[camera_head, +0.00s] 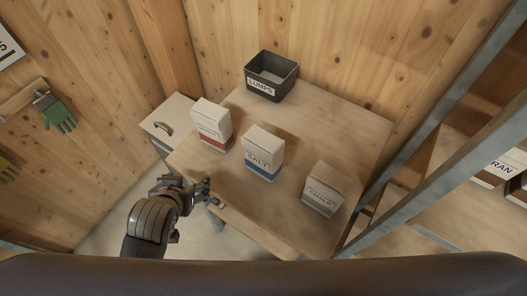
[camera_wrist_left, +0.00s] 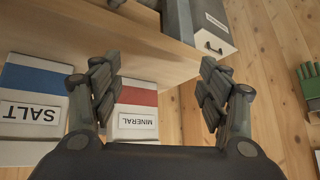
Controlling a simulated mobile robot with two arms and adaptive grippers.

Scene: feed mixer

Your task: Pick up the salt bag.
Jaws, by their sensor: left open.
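The salt bag (camera_head: 262,155) is white with a blue band and a SALT label, and stands upright in the middle of the wooden table (camera_head: 310,130). It also shows at the left edge of the left wrist view (camera_wrist_left: 32,105). My left gripper (camera_head: 208,191) is at the table's front left edge, to the left of the salt bag and apart from it. In the left wrist view its fingers (camera_wrist_left: 160,92) are spread, with nothing held between them. My right gripper is not in view.
A red-banded mineral bag (camera_head: 212,125) stands left of the salt bag, and a grey-banded chalk bag (camera_head: 324,190) stands to its right. A dark LUMPS bin (camera_head: 271,77) is at the back. A metal post (camera_head: 440,120) rises at right.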

